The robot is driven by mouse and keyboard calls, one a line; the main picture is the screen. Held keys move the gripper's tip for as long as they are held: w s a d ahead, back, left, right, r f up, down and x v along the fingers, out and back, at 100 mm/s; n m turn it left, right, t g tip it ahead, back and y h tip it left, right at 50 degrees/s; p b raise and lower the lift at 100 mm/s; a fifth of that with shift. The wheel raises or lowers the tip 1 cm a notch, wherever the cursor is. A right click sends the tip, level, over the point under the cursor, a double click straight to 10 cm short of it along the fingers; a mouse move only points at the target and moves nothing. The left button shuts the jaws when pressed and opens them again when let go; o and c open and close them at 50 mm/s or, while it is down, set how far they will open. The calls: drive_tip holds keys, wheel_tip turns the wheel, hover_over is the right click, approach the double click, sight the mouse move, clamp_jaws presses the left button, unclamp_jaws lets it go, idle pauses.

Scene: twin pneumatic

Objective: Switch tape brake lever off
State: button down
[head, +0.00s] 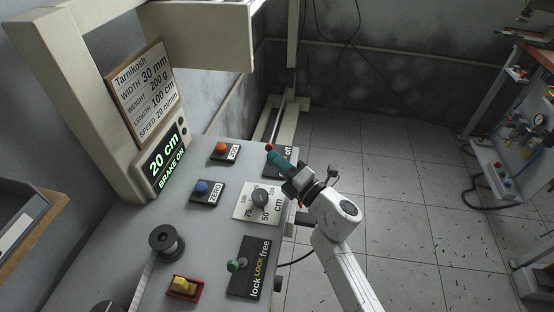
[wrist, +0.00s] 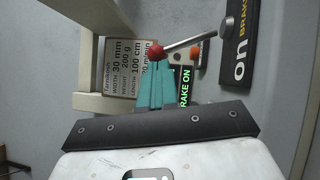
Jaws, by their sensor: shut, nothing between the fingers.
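The tape brake lever has a red ball knob (wrist: 155,52) on a metal rod in the wrist view, running to a round pivot (wrist: 228,27) on a black plate (wrist: 239,45) that reads "ON BRAKE". The display (head: 166,158) reads "20 cm BRAKE ON".
On the grey panel are an orange JOG button (head: 221,147), a blue ZERO button (head: 202,187), a grey dial (head: 261,196), a green lock lever (head: 237,265), a tape reel (head: 167,243) and a yellow switch (head: 183,284).

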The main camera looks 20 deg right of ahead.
drive_tip(key=shift+w+d+r+m+p, duration=0.15)
drive_tip(key=shift+r+m+p, duration=0.15)
drive_tip(key=shift+p, duration=0.2)
drive_tip(key=shift+w+r+g+p, duration=0.2)
drive_tip(key=shift+r+g+p, duration=0.1)
drive_tip(key=shift+p, duration=0.35)
drive_tip(key=shift+w+d+r+p, duration=0.45)
drive_tip(key=shift+w+p, duration=0.15)
drive_tip(key=shift+p, duration=0.3)
drive_tip(key=shift+w+d+r, duration=0.2)
drive_tip(key=shift+w+d, duration=0.3)
drive_tip(key=shift+w, duration=0.15)
drive_tip(key=shift+w+d+r, duration=0.2)
drive_tip(key=shift+w+d, duration=0.25)
drive_tip(key=shift+w, duration=0.2)
drive_tip(key=shift+w+d+b, duration=0.45)
drive_tip(key=shift+w+d, duration=0.2)
drive_tip(key=shift+w, duration=0.2)
